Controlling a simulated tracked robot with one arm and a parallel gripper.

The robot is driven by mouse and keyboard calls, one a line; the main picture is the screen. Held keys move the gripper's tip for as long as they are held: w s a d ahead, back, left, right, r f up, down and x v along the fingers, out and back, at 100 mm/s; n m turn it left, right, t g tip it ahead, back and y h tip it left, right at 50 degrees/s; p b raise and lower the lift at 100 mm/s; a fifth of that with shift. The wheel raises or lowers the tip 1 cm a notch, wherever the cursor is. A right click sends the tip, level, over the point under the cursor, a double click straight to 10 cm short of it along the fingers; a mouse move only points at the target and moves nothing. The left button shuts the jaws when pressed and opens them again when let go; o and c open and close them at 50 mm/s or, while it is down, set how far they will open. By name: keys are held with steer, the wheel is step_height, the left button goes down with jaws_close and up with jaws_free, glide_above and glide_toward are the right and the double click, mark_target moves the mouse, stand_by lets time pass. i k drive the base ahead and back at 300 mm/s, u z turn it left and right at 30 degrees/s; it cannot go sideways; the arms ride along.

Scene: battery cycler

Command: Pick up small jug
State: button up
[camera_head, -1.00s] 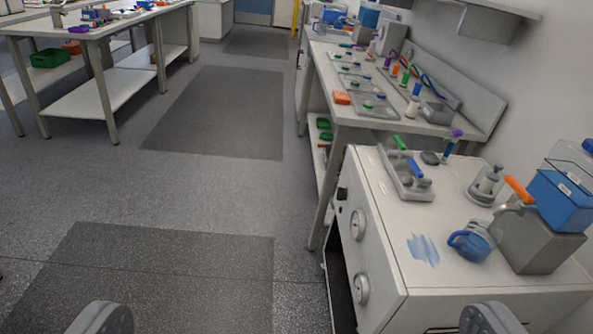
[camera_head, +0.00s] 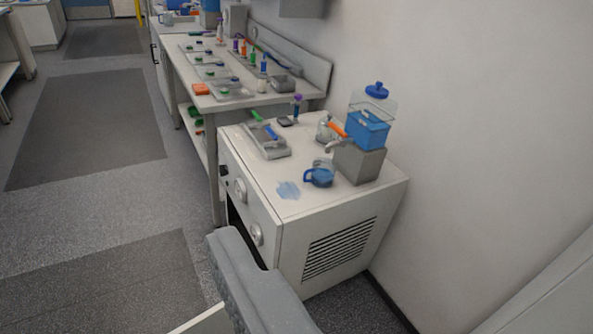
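The small jug (camera_head: 319,177) is blue and looks partly clear, with a handle on its left. It stands upright on top of the white cabinet (camera_head: 300,210), in front of the grey dispenser block. A large grey ridged part of mine (camera_head: 255,285), which looks like one side of my gripper, rises from the bottom edge, left of the cabinet's vented side. It is well short of the jug and apart from it. No second finger shows, so I cannot tell the opening. Nothing is seen held.
A dispenser with a blue tank (camera_head: 367,130) and orange lever stands right behind the jug. A grey tray (camera_head: 268,147) with tools and a blue smear (camera_head: 288,190) are to its left. A long bench (camera_head: 205,100) runs behind. The wall closes the right; floor is clear at left.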

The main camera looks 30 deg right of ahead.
mark_target(318, 174)
steer(key=z, duration=0.3)
steer(key=i, duration=0.75)
steer(key=z, duration=0.45)
steer(key=i, duration=0.95)
steer(key=u, duration=0.1)
